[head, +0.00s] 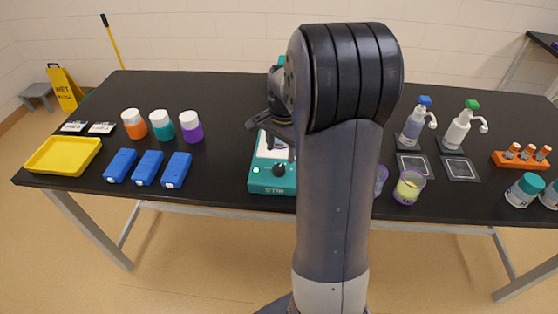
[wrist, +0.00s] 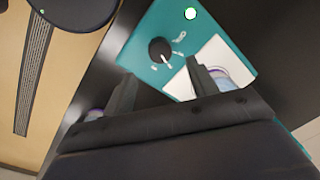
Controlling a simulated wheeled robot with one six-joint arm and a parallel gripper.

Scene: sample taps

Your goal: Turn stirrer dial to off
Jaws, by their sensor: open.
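The stirrer (head: 262,179) is a teal box with a pale top plate, near the table's front edge in the head view. Its black dial (head: 279,169) is on the front part, and a small light glows at the front left corner. In the wrist view the dial (wrist: 160,51) shows a white pointer mark, with printed marks beside it on the teal stirrer body (wrist: 136,56). My gripper (wrist: 160,85) is open, its two dark fingers apart and empty. In the head view my gripper (head: 270,128) is above the stirrer, behind the dial, and my arm hides the stirrer's right side.
A yellow tray (head: 63,155), blue boxes (head: 148,168) and lidded jars (head: 161,125) stand to the left. The table behind the jars is clear.

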